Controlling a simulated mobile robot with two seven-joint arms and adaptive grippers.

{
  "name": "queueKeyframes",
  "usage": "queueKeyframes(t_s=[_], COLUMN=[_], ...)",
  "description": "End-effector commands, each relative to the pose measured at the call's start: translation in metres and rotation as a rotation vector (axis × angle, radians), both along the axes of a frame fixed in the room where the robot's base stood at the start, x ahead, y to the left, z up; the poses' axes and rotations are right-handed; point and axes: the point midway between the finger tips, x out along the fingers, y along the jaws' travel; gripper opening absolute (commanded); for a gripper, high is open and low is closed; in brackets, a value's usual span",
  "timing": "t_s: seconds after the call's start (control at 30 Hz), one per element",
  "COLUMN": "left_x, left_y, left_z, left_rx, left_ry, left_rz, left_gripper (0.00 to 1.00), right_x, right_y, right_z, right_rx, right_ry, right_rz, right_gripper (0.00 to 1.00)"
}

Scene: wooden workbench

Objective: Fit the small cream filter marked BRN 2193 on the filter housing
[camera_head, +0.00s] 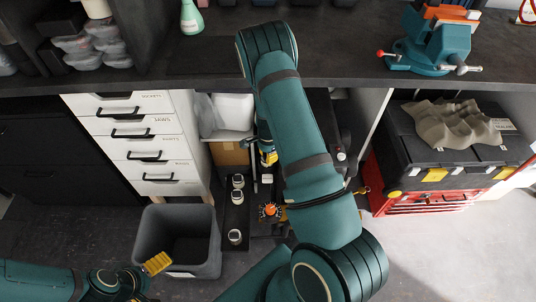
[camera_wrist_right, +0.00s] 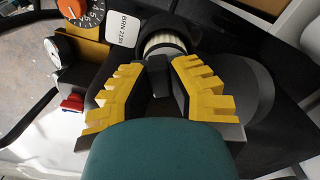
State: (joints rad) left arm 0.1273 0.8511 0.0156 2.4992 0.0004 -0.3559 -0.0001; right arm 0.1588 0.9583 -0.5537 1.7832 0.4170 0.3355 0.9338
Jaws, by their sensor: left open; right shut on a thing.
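In the right wrist view, my right gripper (camera_wrist_right: 158,62) is shut on a small cream ribbed filter (camera_wrist_right: 158,40) with a dark top. A white label (camera_wrist_right: 123,30) beside it reads BRN 219 and a final character I cannot make out surely. Dark parts surround the filter; I cannot tell which is the housing, or whether the filter touches it. My left gripper (camera_head: 152,266) is open and empty at the lower left, by the front of the grey bin.
Small pale filter-like cylinders (camera_head: 238,182) stand on a dark board left of my right arm. An orange knob (camera_head: 269,209) is near; a gauge (camera_wrist_right: 60,48) and red part (camera_wrist_right: 72,102) show too. The grey bin (camera_head: 150,225), white drawers (camera_head: 140,140) and red toolbox (camera_head: 430,203) flank the area.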

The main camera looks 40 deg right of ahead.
Motion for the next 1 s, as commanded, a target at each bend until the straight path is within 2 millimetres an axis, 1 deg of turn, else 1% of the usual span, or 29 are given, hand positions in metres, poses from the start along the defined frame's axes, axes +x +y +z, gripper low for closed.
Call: queueKeyframes(t_s=[0.67,1.0], left_x=[0.0,0.0], left_y=[0.0,-0.0001], left_z=[-0.0009,-0.001], left_rx=[0.0,0.0], left_ry=[0.0,0.0], left_rz=[0.0,0.0], left_gripper=[1.0,1.0], right_x=[0.0001,0.0003], right_y=[0.0001,0.0003], right_z=[-0.0035,-0.0093], right_rx=[0.0,0.0], right_ry=[0.0,0.0], right_rz=[0.0,0.001], right_gripper=[0.0,0.0])
